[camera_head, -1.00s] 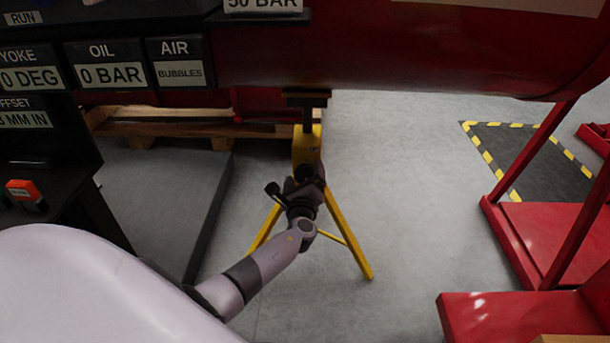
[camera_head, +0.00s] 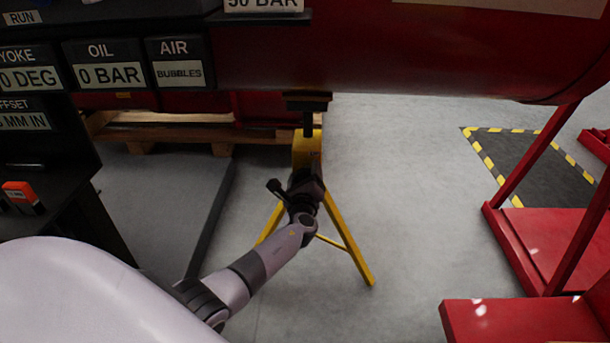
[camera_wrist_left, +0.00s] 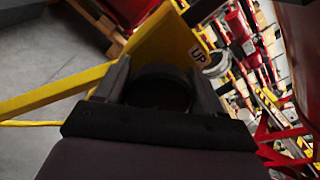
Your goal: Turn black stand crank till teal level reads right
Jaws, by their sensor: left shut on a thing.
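The stand (camera_head: 307,150) is a yellow tripod with a dark screw post and plate on top, under the big red cylinder. My left gripper (camera_head: 308,181) reaches the stand's front just below its yellow head. In the left wrist view its two dark fingers (camera_wrist_left: 158,82) close around a round black part (camera_wrist_left: 157,88), which I take for the crank's grip. The yellow stand body (camera_wrist_left: 165,45) shows right behind it, with an "UP" label (camera_wrist_left: 199,53). The rest of the crank is hidden by my gripper. No teal level is visible. My right gripper is not in view.
The red cylinder (camera_head: 400,50) hangs low over the stand. A dark panel (camera_head: 110,70) with readouts stands at left. A wooden pallet (camera_head: 180,132) lies behind. A red frame (camera_head: 545,240) stands at right. Grey floor is clear between stand and frame.

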